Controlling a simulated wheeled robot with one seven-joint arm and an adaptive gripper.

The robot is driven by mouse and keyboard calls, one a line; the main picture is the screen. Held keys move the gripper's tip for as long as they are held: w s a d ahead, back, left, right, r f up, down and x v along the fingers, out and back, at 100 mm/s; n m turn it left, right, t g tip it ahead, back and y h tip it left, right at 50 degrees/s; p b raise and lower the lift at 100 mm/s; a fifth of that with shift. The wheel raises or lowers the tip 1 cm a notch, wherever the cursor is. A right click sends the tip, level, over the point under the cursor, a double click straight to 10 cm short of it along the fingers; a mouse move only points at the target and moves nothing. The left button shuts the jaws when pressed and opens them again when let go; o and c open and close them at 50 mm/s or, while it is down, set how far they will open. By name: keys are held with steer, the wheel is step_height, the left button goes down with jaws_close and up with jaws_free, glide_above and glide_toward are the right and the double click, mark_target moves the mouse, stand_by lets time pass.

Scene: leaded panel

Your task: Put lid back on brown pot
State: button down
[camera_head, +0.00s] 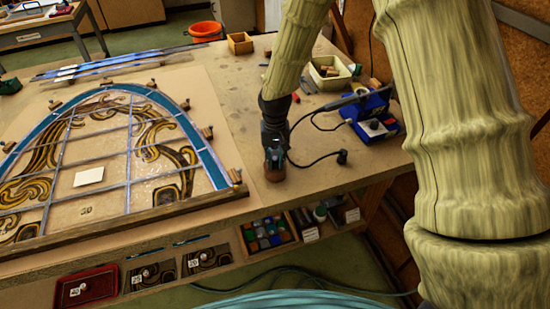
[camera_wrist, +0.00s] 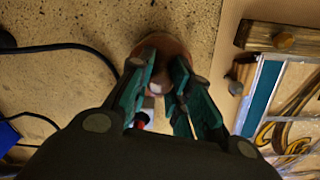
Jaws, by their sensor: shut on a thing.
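My gripper (camera_head: 273,160) points down over the bench, to the right of the leaded panel. In the wrist view my gripper (camera_wrist: 160,78) has its green-padded fingers closed around a pale knob, which I take as the knob of the lid (camera_wrist: 157,85). Around and beyond the fingertips shows a round brown rim, of the lid or the brown pot (camera_wrist: 178,46). In the head view the brown pot (camera_head: 274,176) shows just below the fingers, near the bench's front edge. The fingers hide most of both, so I cannot tell whether lid and pot touch.
The arched leaded panel (camera_head: 100,165) lies to the left, held by several pegs. A blue soldering station (camera_head: 375,122) stands to the right, its black cable (camera_head: 318,162) running close to my gripper. A cream bin (camera_head: 328,72) stands behind.

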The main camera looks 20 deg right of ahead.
stand_by(0.4)
steer(key=c, duration=0.7)
jaws_free()
steer(key=shift+c, duration=0.2)
steer(key=shift+r, duration=0.15)
steer(key=shift+r+p, duration=2.6)
steer(key=shift+r, duration=0.75)
jaws_close()
